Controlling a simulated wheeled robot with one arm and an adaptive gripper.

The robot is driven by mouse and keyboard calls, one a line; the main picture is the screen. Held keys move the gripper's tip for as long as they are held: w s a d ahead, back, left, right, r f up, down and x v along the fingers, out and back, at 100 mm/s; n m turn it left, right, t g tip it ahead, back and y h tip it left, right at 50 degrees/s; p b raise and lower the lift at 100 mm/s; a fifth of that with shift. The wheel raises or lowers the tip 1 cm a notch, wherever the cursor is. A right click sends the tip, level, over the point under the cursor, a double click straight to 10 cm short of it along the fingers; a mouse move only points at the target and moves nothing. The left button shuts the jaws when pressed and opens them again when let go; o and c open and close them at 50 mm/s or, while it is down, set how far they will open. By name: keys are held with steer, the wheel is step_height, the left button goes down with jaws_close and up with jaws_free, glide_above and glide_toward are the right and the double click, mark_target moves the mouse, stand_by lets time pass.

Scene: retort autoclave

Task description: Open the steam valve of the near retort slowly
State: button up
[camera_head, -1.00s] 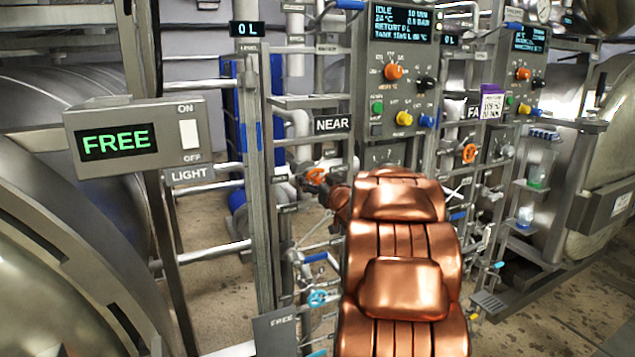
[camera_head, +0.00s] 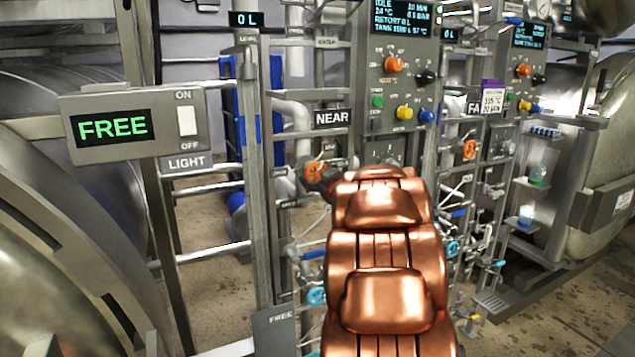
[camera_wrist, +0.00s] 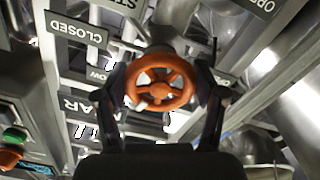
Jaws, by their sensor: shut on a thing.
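The near retort's steam valve has an orange spoked handwheel (camera_wrist: 160,84). In the wrist view my gripper (camera_wrist: 163,92) has one finger on each side of the wheel and is shut on its rim. In the head view the same wheel (camera_head: 316,174) shows at the end of my copper-coloured arm, left of the NEAR panel. My gripper is mostly hidden there behind the arm. A CLOSED label (camera_wrist: 77,34) is at the upper left of the wrist view, upside down. A partly cut-off OPEN label (camera_wrist: 262,6) is at the upper right.
The NEAR sign (camera_head: 332,118) hangs beside the near control panel (camera_head: 395,75), which reads IDLE. A second orange wheel (camera_head: 470,149) is by the far panel. Pipes and a grey post (camera_head: 254,190) stand close left of my arm. A FREE sign box (camera_head: 135,125) is at the left.

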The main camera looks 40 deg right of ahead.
steer(key=n+b, duration=0.2)
steer(key=n, duration=0.1)
steer(key=shift+f+n, duration=0.1)
steer(key=shift+n, duration=0.3)
steer(key=n+b, duration=0.2)
steer(key=shift+d+n, duration=0.1)
steer(key=shift+n, duration=0.2)
steer(key=n+b, duration=0.2)
steer(key=n, duration=0.2)
steer(key=shift+n+b, duration=0.3)
steer(key=shift+b, duration=0.1)
steer(key=n+b, duration=0.3)
steer(key=n, duration=0.2)
steer(key=shift+b, duration=0.3)
steer(key=n+b, duration=0.1)
steer(key=n, duration=0.1)
steer(key=n+b, duration=0.1)
steer(key=shift+r+n, duration=0.2)
steer(key=shift+n, duration=0.2)
steer(key=shift+r+n+b, duration=0.15)
steer(key=shift+n+b, duration=0.6)
steer(key=shift+n, duration=0.35)
